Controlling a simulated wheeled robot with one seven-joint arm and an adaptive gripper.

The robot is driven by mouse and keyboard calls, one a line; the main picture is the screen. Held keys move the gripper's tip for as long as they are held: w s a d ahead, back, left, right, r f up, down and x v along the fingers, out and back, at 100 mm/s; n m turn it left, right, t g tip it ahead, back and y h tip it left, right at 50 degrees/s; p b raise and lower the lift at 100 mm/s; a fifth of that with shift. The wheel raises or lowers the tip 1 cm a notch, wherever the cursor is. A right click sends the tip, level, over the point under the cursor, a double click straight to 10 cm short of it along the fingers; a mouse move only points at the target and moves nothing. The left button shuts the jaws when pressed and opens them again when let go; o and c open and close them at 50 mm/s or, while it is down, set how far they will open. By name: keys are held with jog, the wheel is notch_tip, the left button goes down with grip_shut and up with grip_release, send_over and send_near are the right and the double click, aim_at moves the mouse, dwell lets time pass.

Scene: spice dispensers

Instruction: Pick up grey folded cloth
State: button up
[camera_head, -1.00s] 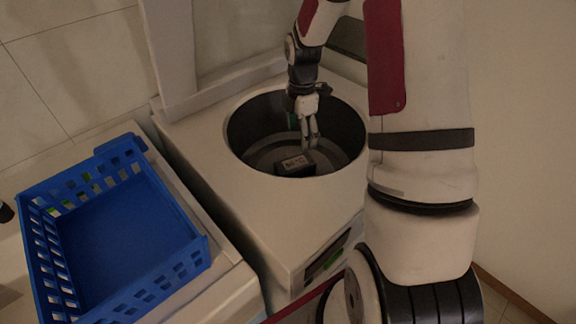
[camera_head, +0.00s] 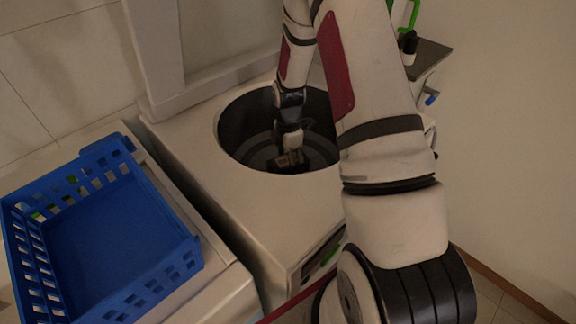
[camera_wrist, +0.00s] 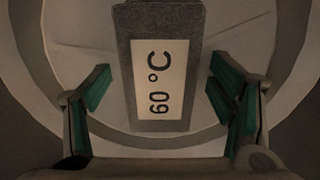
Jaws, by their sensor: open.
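The grey folded cloth (camera_wrist: 183,18) is a dark grey block-like thing with a white label reading "60 °C". In the wrist view it lies between the two green-padded fingers of my gripper (camera_wrist: 166,92), with a gap on both sides. My gripper is open. In the head view my gripper (camera_head: 290,158) is down inside the round tub, right at the cloth (camera_head: 273,166), and hides most of it.
The cloth lies inside the round opening of a white top-loading machine (camera_head: 250,200); its dark wall (camera_head: 240,130) surrounds my gripper. A blue basket (camera_head: 120,240) stands to the left, empty over its visible floor. A dark shelf (camera_head: 428,58) is at the back right.

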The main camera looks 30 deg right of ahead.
jog(key=shift+f, duration=0.2)
jog(key=shift+c, duration=0.3)
jog(key=c, duration=1.3)
jog(key=shift+c, duration=0.2)
